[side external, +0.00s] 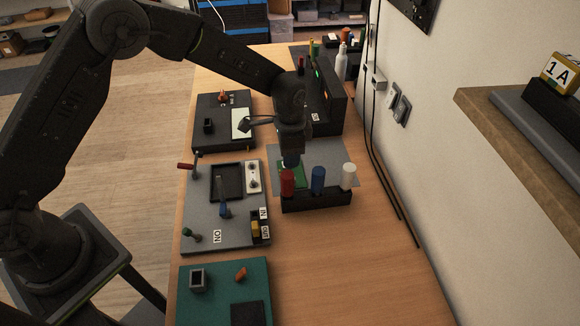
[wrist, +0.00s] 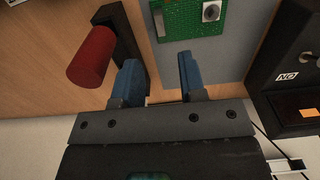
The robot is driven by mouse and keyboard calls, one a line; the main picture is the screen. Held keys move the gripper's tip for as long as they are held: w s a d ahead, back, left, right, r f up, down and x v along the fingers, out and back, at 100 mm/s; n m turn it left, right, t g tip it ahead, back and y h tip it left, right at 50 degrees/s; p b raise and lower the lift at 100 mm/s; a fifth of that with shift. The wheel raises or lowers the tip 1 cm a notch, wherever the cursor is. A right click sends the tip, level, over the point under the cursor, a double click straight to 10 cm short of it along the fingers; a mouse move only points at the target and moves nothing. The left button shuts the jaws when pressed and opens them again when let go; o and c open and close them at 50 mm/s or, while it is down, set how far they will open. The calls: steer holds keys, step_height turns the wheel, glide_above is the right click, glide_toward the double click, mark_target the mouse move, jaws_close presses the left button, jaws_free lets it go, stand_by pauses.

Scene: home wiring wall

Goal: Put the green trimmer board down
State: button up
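In the side view the board (side external: 296,176) is partly hidden behind the red cylinder and my gripper. My gripper (wrist: 160,78) has blue fingertips, spread apart with nothing between them. The board is beyond the fingertips in the wrist view, apart from them.
A black tester (side external: 325,105) stands behind. A grey switch panel (side external: 195,210) lies left. The front right of the table is clear.

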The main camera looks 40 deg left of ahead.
steer(key=shift+r, duration=1.25)
steer(key=s+a+r+n+t, duration=0.1)
steer(key=s+a+r+n, duration=0.2)
steer(key=r, duration=0.5)
steer(key=s+a+r+n+t, duration=0.1)
steer(key=s+a+r, duration=0.2)
steer(key=s+r, duration=0.4)
steer(key=s+a+r+n+t, duration=0.1)
steer(key=s+a+r+n, duration=0.1)
steer(key=s, duration=0.7)
steer(key=s+a+r+n+t, duration=0.2)
steer(key=s+a+r+n, duration=0.1)
steer(key=s, duration=0.6)
steer(key=shift+r+t, duration=0.3)
steer(key=shift+r, duration=0.45)
